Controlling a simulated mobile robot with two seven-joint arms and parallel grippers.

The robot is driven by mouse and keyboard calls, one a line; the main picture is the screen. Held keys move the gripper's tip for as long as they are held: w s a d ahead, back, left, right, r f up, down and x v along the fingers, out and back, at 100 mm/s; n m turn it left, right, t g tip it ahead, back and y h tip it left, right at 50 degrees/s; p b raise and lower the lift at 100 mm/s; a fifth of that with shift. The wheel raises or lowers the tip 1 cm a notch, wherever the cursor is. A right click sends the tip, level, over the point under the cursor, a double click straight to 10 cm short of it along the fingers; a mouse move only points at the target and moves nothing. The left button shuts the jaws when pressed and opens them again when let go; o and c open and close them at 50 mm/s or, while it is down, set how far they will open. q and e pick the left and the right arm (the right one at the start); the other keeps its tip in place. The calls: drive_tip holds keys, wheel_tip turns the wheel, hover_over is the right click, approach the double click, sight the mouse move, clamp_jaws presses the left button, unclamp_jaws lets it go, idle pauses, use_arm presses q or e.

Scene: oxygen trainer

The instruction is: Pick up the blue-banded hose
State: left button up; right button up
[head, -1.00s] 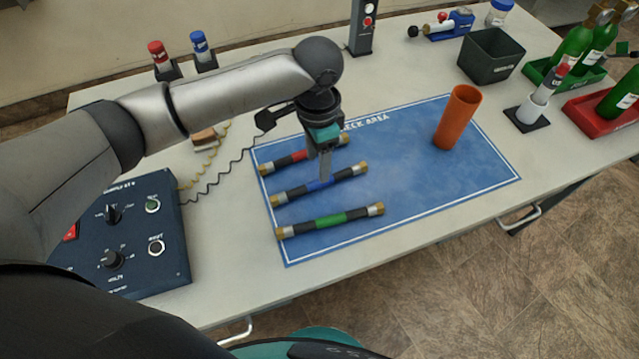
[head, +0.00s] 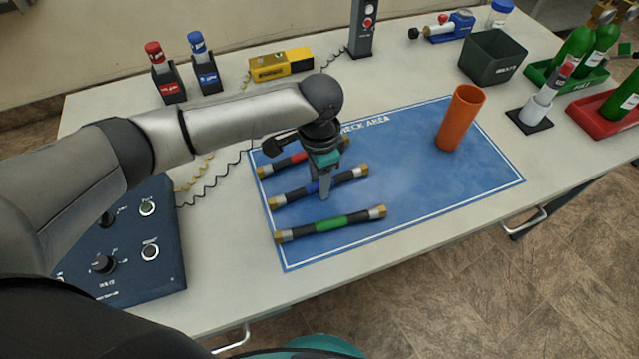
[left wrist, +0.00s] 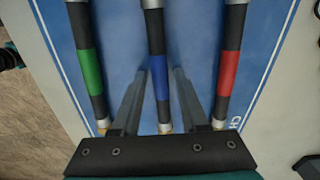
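The blue-banded hose (head: 295,192) lies on the blue mat (head: 420,185) between the red-banded hose (head: 285,164) and the green-banded hose (head: 352,219). My left gripper (head: 324,195) points down at the blue-banded hose and hides part of its middle. In the left wrist view, my left gripper (left wrist: 161,72) is open, with one finger on each side of the blue band (left wrist: 161,78). Gaps show between the fingers and the hose. The green band (left wrist: 90,71) and red band (left wrist: 229,73) lie outside the fingers. My right gripper is not in view.
An orange cup (head: 460,118) stands on the mat's right part. A dark control box (head: 130,240) is at the left. A dark bin (head: 492,56) and green bottles (head: 572,55) stand at the back right. The mat's middle right is clear.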

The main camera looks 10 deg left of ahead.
use_arm(q)
drive_tip(key=c, duration=0.6)
clamp_jaws()
wheel_tip(320, 180, up, 20)
drive_tip(key=p, duration=0.5)
